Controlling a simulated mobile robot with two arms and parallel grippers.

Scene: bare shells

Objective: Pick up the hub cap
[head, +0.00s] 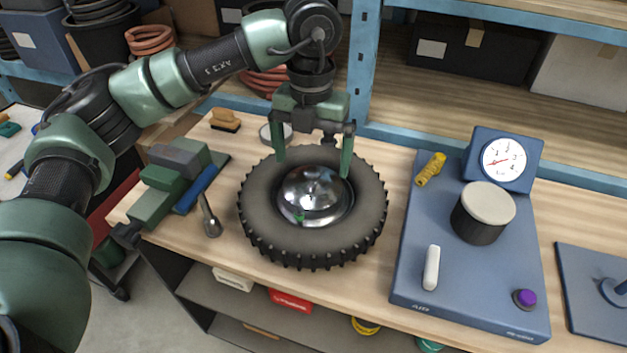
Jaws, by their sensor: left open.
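The hub cap (311,194) is a shiny domed silver disc. It sits in the middle of a black knobbly tyre (262,224) that lies flat on the wooden workbench. My left gripper (313,165) points down from above, its two green fingers spread wide and empty. The fingers stand to the left and right of the hub cap's far side, over the tyre. I cannot tell their exact height above it. My right gripper does not show.
A blue air station (412,284) with a round gauge (503,158) stands right of the tyre. A green vise (165,190), a hammer (209,216) and a brush (225,121) lie to the left. A blue shelf post (361,70) rises behind my gripper.

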